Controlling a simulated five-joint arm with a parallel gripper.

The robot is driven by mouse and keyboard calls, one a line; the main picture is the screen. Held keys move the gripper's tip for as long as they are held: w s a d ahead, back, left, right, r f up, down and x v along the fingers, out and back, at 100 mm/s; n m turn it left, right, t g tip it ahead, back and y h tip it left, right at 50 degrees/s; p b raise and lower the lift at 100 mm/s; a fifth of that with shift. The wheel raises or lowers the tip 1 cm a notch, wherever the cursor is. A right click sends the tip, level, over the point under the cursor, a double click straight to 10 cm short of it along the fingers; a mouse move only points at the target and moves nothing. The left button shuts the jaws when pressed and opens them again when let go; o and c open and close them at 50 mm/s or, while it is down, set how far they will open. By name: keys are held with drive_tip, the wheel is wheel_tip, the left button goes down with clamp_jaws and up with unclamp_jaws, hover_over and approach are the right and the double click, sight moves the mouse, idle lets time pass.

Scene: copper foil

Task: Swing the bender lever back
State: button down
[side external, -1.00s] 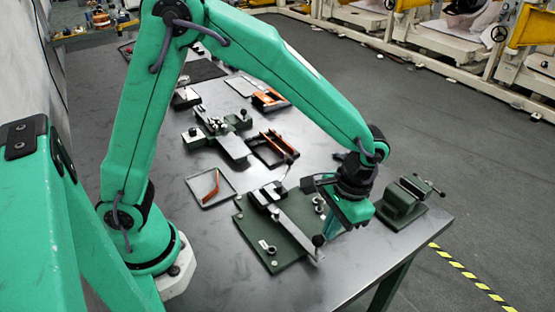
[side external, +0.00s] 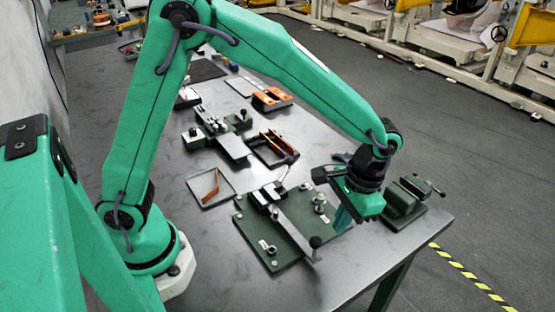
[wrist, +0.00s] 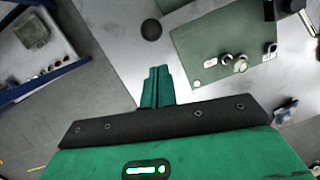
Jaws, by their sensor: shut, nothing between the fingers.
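The bender stands on a dark green base plate (side external: 285,255) near the table's front edge. Its lever is a grey bar (side external: 295,233) running toward the near edge, with a black ball knob (side external: 315,242) at its end. In the wrist view a dark round knob (wrist: 151,29) shows beyond the fingers, and part of a green plate (wrist: 205,62) with pegs is at upper right. My gripper (side external: 343,220) is shut and empty, to the right of the lever and apart from the knob. Its closed fingers also show in the wrist view (wrist: 157,86).
A green vise (side external: 402,203) stands close to the right of my gripper. A peg (side external: 320,203) rises from the plate near it. A shallow tray with an orange piece (side external: 211,187) and other fixtures (side external: 220,138) lie behind. The near table edge is clear.

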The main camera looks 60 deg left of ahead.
drive_tip(key=w+a+v, duration=0.1)
drive_tip(key=v, duration=0.9)
drive_tip(key=shift+d+r, duration=0.2)
drive_tip(key=shift+d, duration=0.1)
drive_tip(key=shift+a+r, duration=0.1)
drive_tip(key=s+a+r+n+t+h, duration=0.1)
drive_tip(key=s+a+r+t, duration=0.15)
drive_tip(key=a, duration=0.25)
drive_tip(key=s+a+r+t, duration=0.1)
drive_tip(key=s+a+r, duration=0.2)
drive_tip(key=a, duration=0.2)
drive_tip(key=s+a+n+t, duration=0.1)
drive_tip(key=s+a+t, duration=0.3)
drive_tip(key=s+a, duration=0.4)
drive_tip(key=shift+s+a+f, duration=0.25)
drive_tip(key=shift+s+f, duration=0.15)
drive_tip(key=shift+s, duration=0.7)
